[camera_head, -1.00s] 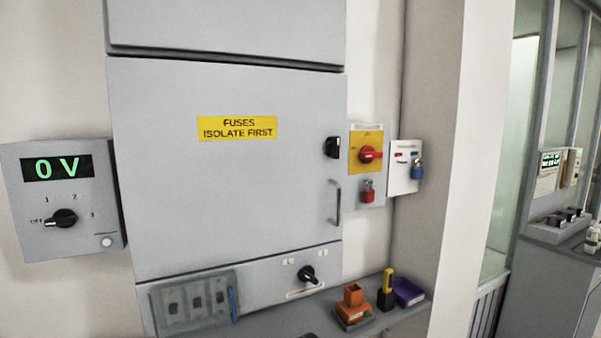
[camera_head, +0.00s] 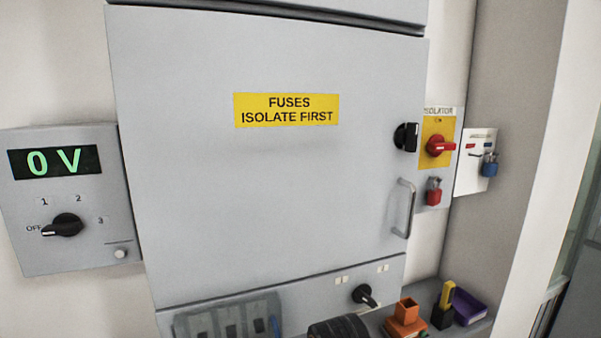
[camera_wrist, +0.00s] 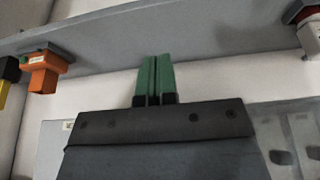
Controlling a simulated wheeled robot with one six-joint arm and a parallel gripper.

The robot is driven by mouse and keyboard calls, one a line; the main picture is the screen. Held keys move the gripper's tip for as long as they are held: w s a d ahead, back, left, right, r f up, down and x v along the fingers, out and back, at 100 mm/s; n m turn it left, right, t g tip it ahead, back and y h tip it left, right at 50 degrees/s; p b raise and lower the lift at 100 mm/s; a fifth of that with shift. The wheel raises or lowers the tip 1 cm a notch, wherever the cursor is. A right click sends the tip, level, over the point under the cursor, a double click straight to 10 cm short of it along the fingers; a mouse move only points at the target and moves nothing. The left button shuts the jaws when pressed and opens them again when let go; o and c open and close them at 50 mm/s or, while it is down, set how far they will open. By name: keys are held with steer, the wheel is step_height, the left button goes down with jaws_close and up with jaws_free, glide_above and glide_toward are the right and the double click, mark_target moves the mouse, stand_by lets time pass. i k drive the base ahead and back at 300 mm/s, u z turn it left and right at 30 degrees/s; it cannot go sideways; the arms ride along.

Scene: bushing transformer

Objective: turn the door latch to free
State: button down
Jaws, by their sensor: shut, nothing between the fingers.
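The door latch (camera_head: 405,137) is a black knob near the upper right edge of the closed grey cabinet door (camera_head: 270,190), in the head view. Its grip stands upright. A metal pull handle (camera_head: 404,208) is below it. My gripper (camera_wrist: 154,62) shows in the wrist view with its green fingers together and nothing between them. It is below a grey shelf edge and away from the latch. The latch is not in the wrist view. A dark rounded part, probably of my arm, shows at the bottom of the head view.
A meter box (camera_head: 68,200) reading 0 V is on the left. A red isolator handle (camera_head: 440,146) and a red padlock (camera_head: 433,191) are right of the door. An orange holder (camera_head: 405,313) and a purple tray (camera_head: 470,306) stand on the shelf below. A black knob (camera_head: 364,295) sits under the door.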

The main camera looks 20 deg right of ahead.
mark_target(408, 136)
steer(key=z, duration=1.3)
steer(key=k, duration=0.5)
steer(key=u, duration=0.75)
steer(key=i, duration=0.35)
steer(key=z, duration=0.25)
